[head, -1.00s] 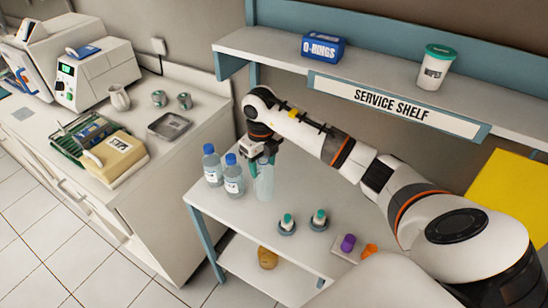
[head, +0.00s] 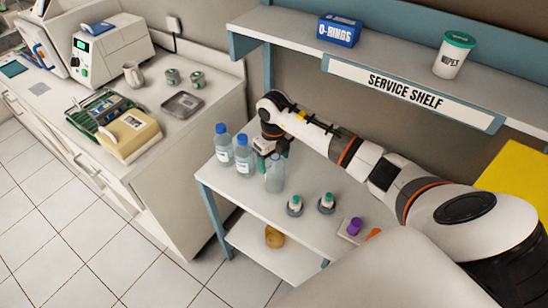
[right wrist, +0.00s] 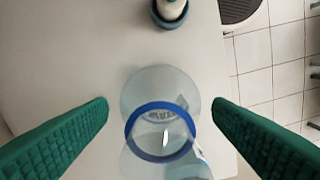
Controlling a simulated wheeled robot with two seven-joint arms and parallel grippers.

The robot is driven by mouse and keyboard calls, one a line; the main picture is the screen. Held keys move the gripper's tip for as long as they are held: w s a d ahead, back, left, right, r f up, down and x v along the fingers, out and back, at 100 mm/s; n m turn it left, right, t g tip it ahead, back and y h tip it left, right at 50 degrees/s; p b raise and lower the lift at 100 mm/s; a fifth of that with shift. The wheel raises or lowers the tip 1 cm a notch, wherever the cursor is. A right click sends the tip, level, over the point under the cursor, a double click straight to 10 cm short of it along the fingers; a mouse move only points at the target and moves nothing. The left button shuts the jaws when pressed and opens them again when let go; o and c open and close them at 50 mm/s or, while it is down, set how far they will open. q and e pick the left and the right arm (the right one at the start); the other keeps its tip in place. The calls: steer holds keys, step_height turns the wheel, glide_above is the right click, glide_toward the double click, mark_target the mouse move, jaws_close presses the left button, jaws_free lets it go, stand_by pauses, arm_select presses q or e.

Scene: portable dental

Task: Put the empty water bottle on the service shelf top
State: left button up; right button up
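The clear, capless bottle (head: 275,176) stands upright on the small table below the shelf, right of two blue-capped bottles (head: 223,144) (head: 244,156). My right gripper (head: 270,150) is at its top. In the right wrist view, the clear bottle (right wrist: 161,88) with a blue neck ring is between the two green fingers of my right gripper (right wrist: 161,101), which are wide apart with gaps on both sides. The service shelf top (head: 395,62) is above and behind, with a sign on its front edge. My left gripper is not in view.
On the shelf are a blue O-rings box (head: 339,31) and a white wipes tub (head: 454,56), with free room between. Two small teal-topped bottles (head: 295,204) (head: 327,202) and a purple item (head: 354,226) stand on the table. A counter (head: 200,120) stands to the left.

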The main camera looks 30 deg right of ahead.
steer(key=shift+r, duration=0.1)
steer(key=shift+r, duration=0.2)
step_height(320, 180, up, 12)
steer(key=b, duration=0.3)
steer(key=shift+f, duration=0.15)
stand_by(0.3)
